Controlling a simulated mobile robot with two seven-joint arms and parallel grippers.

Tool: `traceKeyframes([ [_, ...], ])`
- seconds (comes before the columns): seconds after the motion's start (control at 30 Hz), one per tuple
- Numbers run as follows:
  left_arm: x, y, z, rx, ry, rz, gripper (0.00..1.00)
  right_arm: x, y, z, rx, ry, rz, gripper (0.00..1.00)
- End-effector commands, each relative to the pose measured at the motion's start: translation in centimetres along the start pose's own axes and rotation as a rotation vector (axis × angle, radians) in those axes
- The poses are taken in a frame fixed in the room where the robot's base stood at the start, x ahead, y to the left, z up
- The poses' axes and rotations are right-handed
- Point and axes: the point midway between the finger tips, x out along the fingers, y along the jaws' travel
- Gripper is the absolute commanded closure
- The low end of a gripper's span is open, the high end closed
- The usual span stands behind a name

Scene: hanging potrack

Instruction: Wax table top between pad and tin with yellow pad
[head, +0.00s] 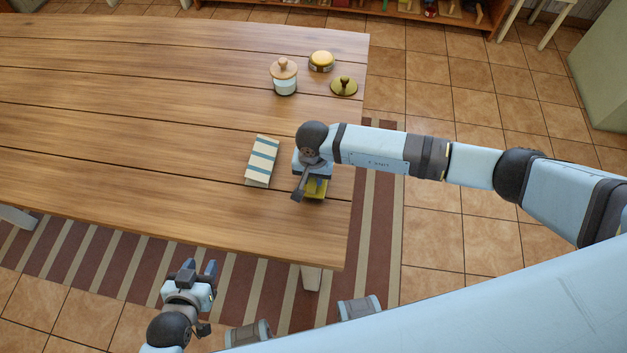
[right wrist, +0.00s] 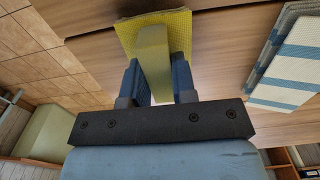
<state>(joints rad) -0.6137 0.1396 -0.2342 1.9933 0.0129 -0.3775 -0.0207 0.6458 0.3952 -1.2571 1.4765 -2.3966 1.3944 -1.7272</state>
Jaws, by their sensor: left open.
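The yellow pad (head: 316,188) is at the right end of the wooden table top (head: 130,165), partly hidden under my right gripper (head: 307,184). In the right wrist view the yellow pad (right wrist: 153,50) has a raised yellow grip block, with the blue fingers of my right gripper (right wrist: 160,75) closed on its two sides. The pad appears flat on the wood. An open round tin (head: 321,62) with yellow wax sits near the table's far right corner, its brass-coloured lid (head: 344,86) lying beside it. My left gripper (head: 198,272) is open and empty, off the table's front edge.
A striped cloth (head: 262,162) lies just left of the pad; it also shows in the right wrist view (right wrist: 291,62). A jar (head: 284,78) with a wooden lid stands left of the tin. The wood between pad and tin is bare along the right edge.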

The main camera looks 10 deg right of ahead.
Motion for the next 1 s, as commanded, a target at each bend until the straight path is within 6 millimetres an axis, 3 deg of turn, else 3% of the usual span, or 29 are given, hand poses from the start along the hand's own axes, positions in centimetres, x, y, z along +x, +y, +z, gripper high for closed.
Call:
traceKeyframes([
  [0.23, -0.2, 0.0, -0.3, 0.0, 0.0, 0.0, 0.57, -0.6, 0.0, 0.0, 0.0, 0.001, 0.0, 1.0],
  [1.0, -1.9, 0.1, -2.8, 0.0, 0.0, 0.001, 0.57, -6.1, 0.0, 0.0, 0.0, 0.0, 0.0, 1.0],
])
